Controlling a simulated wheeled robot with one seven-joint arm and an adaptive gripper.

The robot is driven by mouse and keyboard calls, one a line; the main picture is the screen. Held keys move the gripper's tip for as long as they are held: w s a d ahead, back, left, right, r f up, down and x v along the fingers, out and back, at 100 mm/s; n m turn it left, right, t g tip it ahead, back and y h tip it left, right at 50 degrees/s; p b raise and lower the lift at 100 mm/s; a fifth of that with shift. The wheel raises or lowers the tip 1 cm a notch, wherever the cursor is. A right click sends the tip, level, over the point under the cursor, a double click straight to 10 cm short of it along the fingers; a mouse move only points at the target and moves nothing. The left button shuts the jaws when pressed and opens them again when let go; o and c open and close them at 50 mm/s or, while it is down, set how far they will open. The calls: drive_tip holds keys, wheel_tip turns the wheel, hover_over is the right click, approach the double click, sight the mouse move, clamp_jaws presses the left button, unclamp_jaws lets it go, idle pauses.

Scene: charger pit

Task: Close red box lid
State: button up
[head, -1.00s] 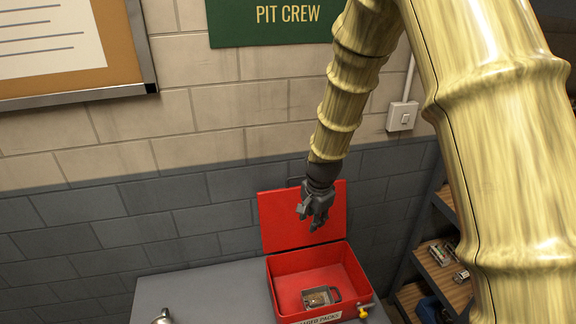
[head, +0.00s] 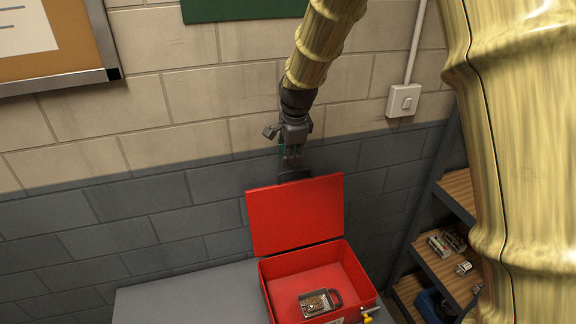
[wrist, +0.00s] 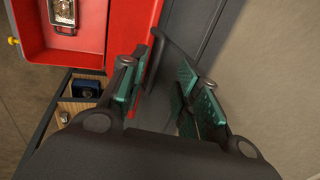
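The red box (head: 315,285) stands on a grey surface with its red lid (head: 297,215) raised upright at the back, near the wall. My gripper (head: 292,155) hangs above the lid's top edge, fingers pointing down. In the wrist view, my gripper (wrist: 168,62) is open, its green-padded fingers apart. The red lid (wrist: 133,30) shows beside the left finger, and a dark bar lies near the fingertips; I cannot tell whether anything touches. A metal-framed pack (head: 318,302) lies inside the box, also visible in the wrist view (wrist: 64,13).
The block wall (head: 150,200) is close behind the lid. A shelf (head: 450,265) with small parts stands to the right. The grey surface (head: 190,300) left of the box is clear in view. A yellow piece (head: 368,319) is at the box's front right.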

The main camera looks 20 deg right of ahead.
drive_tip(key=shift+p+x, duration=0.9)
drive_tip(key=shift+x, duration=2.25)
drive_tip(key=shift+d, duration=0.1)
drive_tip(key=shift+c, duration=0.2)
clamp_jaws()
